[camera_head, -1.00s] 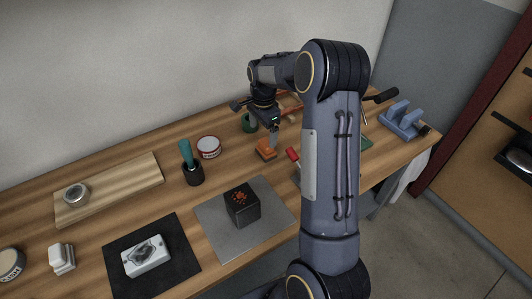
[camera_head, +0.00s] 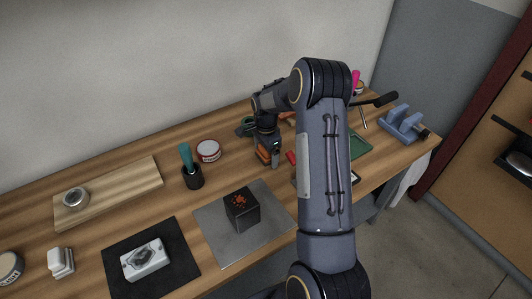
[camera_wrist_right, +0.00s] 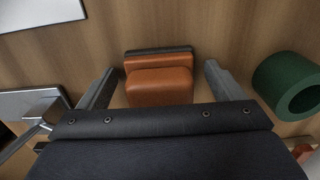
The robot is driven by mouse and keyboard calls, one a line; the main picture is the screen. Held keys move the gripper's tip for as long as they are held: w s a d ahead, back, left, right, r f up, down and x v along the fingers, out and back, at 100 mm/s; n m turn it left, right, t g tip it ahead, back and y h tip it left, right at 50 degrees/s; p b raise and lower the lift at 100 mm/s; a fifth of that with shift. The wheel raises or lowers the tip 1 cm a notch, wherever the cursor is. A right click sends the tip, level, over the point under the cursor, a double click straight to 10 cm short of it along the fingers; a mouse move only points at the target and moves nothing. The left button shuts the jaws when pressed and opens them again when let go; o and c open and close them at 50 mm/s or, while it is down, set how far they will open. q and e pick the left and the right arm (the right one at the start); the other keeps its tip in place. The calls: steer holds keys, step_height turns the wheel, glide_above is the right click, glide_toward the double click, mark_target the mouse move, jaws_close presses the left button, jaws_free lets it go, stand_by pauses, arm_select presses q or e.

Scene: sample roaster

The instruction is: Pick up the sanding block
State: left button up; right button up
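The sanding block, orange with a dark base, lies on the wooden bench (camera_head: 100,212). In the head view the block (camera_head: 261,155) is partly covered by my right gripper (camera_head: 270,157), which points down at it. In the right wrist view the block (camera_wrist_right: 158,82) sits between the two spread fingers of my right gripper (camera_wrist_right: 160,74). A gap shows on each side, so the fingers do not touch it. The gripper body hides the block's near edge. My left gripper is in neither view.
A green ring (camera_wrist_right: 293,86) lies right of the right finger in the wrist view. A black cube (camera_head: 242,210) sits on a grey sheet (camera_head: 215,240).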

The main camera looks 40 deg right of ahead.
steer(key=c, duration=1)
steer(key=shift+c, duration=0.2)
steer(key=shift+r, duration=0.15)
steer(key=shift+r, duration=0.3)
step_height(320, 180, up, 2)
steer(key=s+a+r, duration=0.2)
steer(key=s+r, duration=0.8)
steer(key=s, duration=0.3)
steer(key=shift+s+a, duration=0.3)
steer(key=shift+s, duration=0.1)
steer(key=shift+r, duration=0.1)
